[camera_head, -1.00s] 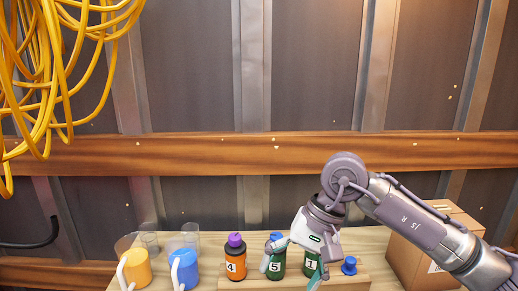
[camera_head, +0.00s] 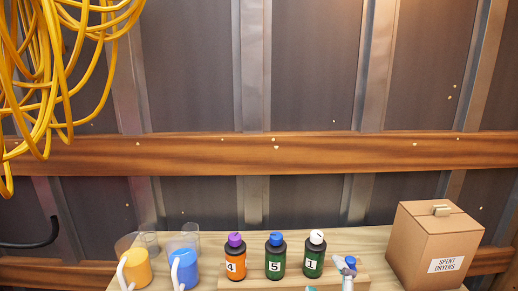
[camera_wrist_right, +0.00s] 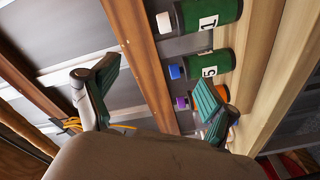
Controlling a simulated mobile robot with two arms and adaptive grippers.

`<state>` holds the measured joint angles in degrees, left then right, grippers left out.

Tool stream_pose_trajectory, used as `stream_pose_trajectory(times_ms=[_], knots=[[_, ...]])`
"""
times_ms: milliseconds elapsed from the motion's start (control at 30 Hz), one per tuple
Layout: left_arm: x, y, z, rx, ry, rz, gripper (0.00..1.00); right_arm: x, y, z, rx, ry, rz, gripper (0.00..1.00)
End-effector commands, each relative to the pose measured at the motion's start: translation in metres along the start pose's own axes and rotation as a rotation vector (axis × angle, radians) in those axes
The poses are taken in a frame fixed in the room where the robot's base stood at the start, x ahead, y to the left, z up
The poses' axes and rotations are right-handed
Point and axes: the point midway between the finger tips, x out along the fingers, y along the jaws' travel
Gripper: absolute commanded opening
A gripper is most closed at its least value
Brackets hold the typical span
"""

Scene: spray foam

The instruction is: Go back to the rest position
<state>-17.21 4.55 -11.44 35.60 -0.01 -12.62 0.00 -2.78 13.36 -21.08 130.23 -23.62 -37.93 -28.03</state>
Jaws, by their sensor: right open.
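My right gripper (camera_head: 330,280) shows only by its fingertips at the bottom edge of the head view, in front of the wooden board. In the right wrist view its two green-padded fingers (camera_wrist_right: 152,98) are spread wide with nothing between them. Three bottles stand upright on the board, apart from the gripper: orange bottle 4 (camera_head: 235,264) with a purple cap, green bottle 5 (camera_head: 275,262) with a blue cap, and green bottle 1 (camera_head: 314,261) with a white cap. A small blue piece (camera_head: 350,261) is partly hidden behind a fingertip. My left gripper is out of view.
A cardboard box (camera_head: 432,245) labelled "SPENT DRYERS" stands at the right. Yellow cable (camera_head: 60,60) hangs at upper left. Space above the bottles is clear.

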Motion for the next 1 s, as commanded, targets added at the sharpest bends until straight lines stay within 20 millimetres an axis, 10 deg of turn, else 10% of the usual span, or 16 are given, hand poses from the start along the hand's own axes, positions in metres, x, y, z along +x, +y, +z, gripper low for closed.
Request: stream_pose_trajectory(times_ms=[233, 733, 1000], knots=[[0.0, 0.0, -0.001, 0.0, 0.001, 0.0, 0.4, -0.098, -0.102, 0.107, 0.473, -0.532, -0.356, 0.86], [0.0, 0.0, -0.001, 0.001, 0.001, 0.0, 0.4, -0.26, -0.177, 0.148, 0.832, -1.132, -0.647, 0.86], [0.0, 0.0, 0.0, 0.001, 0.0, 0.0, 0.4, -0.246, -0.242, 0.186, 0.827, -1.167, -0.672, 0.86]])
